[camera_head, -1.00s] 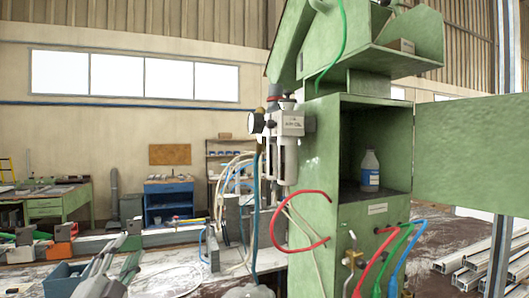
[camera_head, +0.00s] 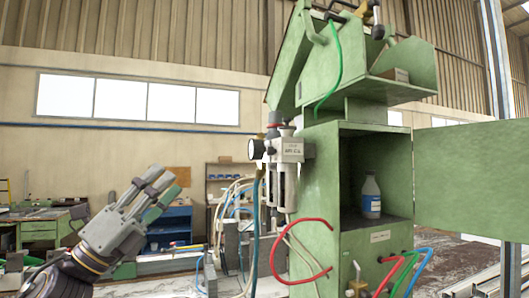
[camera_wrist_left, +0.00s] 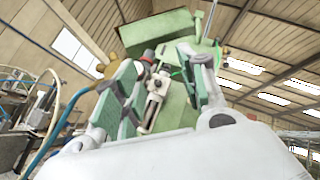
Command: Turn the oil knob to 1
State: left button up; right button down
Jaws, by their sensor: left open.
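The air service unit (camera_head: 285,165) is mounted on the left side of the green machine, with a round gauge on its left. Two small knobs stand on top, a dark one with a red band (camera_head: 273,130) and a greyish one (camera_head: 287,131); I cannot tell which is the oil knob, and no scale mark is readable. My left gripper (camera_head: 163,184) is open and empty, left of the unit and apart from it, pointing up and right. In the left wrist view the unit (camera_wrist_left: 154,100) appears beyond and between the open fingers. My right gripper is not in view.
The green machine (camera_head: 325,180) has an open cabinet with a white bottle (camera_head: 371,197) inside, and its door (camera_head: 470,165) stands open to the right. Hoses, including a red one (camera_head: 279,255), hang below and beside the unit. A blue cabinet (camera_head: 170,228) stands far behind.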

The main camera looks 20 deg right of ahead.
pick_arm(q)
jog(key=s+d+r+m+g+y, duration=0.2)
jog(key=s+r+m+g+y, duration=0.1)
jog(key=m, duration=0.6)
jog(key=s+d+r+m+g+y, duration=0.2)
jog(key=s+r+m+g+y, duration=0.1)
jog(key=s+m+g, duration=0.3)
jog(key=shift+r+m+g, duration=0.9)
jog(key=shift+m+g, duration=0.1)
jog(key=shift+m, duration=1.2)
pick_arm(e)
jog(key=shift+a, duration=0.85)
